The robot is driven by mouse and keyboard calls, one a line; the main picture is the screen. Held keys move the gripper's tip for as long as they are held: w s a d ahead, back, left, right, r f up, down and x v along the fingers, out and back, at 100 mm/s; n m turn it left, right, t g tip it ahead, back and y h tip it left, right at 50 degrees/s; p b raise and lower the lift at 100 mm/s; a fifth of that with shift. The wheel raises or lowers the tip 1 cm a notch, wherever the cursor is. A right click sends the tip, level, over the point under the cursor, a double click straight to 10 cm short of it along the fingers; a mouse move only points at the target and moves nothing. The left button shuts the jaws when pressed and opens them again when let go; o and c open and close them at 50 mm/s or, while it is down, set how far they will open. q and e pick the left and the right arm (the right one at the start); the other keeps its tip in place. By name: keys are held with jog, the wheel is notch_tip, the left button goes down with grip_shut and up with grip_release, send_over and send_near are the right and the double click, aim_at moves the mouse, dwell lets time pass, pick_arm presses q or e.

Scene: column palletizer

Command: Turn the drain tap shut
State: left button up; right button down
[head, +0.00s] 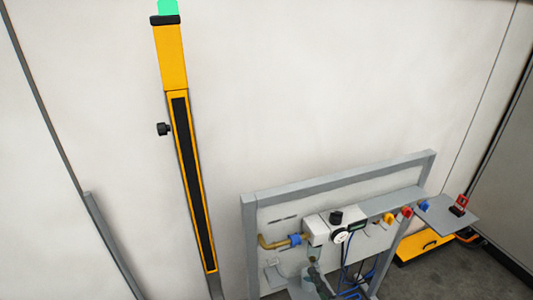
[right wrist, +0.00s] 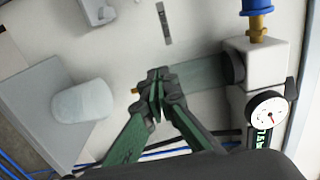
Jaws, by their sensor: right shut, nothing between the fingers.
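A pale valve block (head: 315,232) with a round gauge (head: 341,236) is on the framed panel in the head view. In the right wrist view, a greenish translucent bowl (right wrist: 200,76) extends from the block (right wrist: 262,62). A small brass piece (right wrist: 135,91), perhaps the drain tap, shows just beyond the fingertips. My right gripper (right wrist: 157,82) is shut and empty in front of the bowl's end, hiding part of it. Contact with the brass piece cannot be told. It is small in the head view (head: 315,268). My left gripper is not in view.
A blue-handled valve (head: 296,239) sits on brass pipe left of the block. Blue hoses (right wrist: 180,149) run below. A white cylinder (right wrist: 82,100) is near the gripper. A yellow-black column (head: 185,150) stands left of the panel, and a grey shelf (head: 445,215) juts right.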

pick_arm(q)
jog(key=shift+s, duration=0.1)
pick_arm(e)
jog(key=shift+w, duration=0.2)
jog(key=shift+w+d+f, duration=0.1)
jog(key=shift+d, duration=0.25)
dwell(0.7)
pick_arm(q)
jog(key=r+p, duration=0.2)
jog(key=p, duration=0.1)
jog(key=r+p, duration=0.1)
jog(key=p, duration=0.1)
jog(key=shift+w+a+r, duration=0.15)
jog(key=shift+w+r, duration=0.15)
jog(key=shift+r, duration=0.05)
pick_arm(e)
jog(key=a+v, duration=0.1)
jog(key=v, duration=0.5)
dwell(0.4)
jog(key=shift+f, duration=0.1)
